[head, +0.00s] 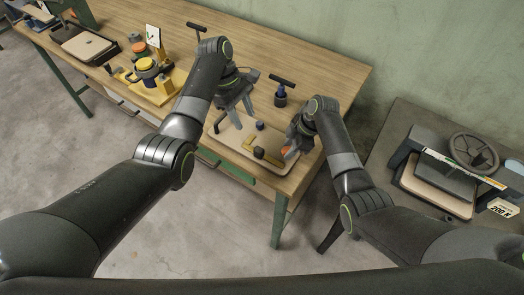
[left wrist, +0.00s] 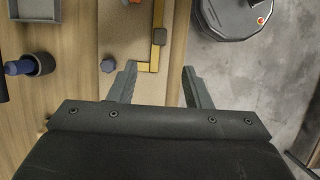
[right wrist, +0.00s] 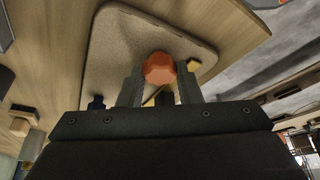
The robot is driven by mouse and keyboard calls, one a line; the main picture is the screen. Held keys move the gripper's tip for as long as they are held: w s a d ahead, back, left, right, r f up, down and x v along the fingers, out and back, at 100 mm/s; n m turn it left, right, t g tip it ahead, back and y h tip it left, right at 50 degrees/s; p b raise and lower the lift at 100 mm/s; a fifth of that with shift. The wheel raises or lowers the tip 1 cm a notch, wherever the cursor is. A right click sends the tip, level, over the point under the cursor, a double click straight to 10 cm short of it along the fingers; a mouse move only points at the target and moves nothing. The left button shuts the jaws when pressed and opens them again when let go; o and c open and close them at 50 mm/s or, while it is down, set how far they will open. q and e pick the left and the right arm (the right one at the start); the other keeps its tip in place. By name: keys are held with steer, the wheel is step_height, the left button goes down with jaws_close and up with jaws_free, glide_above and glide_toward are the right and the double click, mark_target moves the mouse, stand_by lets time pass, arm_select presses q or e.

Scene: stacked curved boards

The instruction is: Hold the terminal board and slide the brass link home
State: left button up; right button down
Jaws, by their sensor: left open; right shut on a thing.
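The terminal board (head: 227,135) is a tan, round-cornered plate near the table's front edge; it also shows in the left wrist view (left wrist: 120,87) and right wrist view (right wrist: 120,50). The angled brass link (head: 250,146) lies on it, beside a dark block (head: 259,153); the link also shows in the left wrist view (left wrist: 155,55). A dark blue knob (left wrist: 108,65) stands nearby on the board. My left gripper (left wrist: 158,72) is open and empty above the board's edge, with the link's near end between its fingers in view. My right gripper (right wrist: 160,72) is shut on an orange knob (right wrist: 159,67).
A T-handled tool (head: 281,81) stands behind the board, with another (head: 196,27) further back. A yellow fixture (head: 152,88) stands to the left. A side bench at right carries a press with a handwheel (head: 473,148). The tabletop behind the board is mostly clear.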

arm_select(q)
steer(key=t+y, duration=0.2)
steer(key=y, duration=0.1)
glide_above(259, 149)
step_height(259, 149, down, 12)
steer(key=shift+s+f, duration=0.1)
stand_by(0.6)
steer(key=shift+c, duration=0.3)
jaws_close()
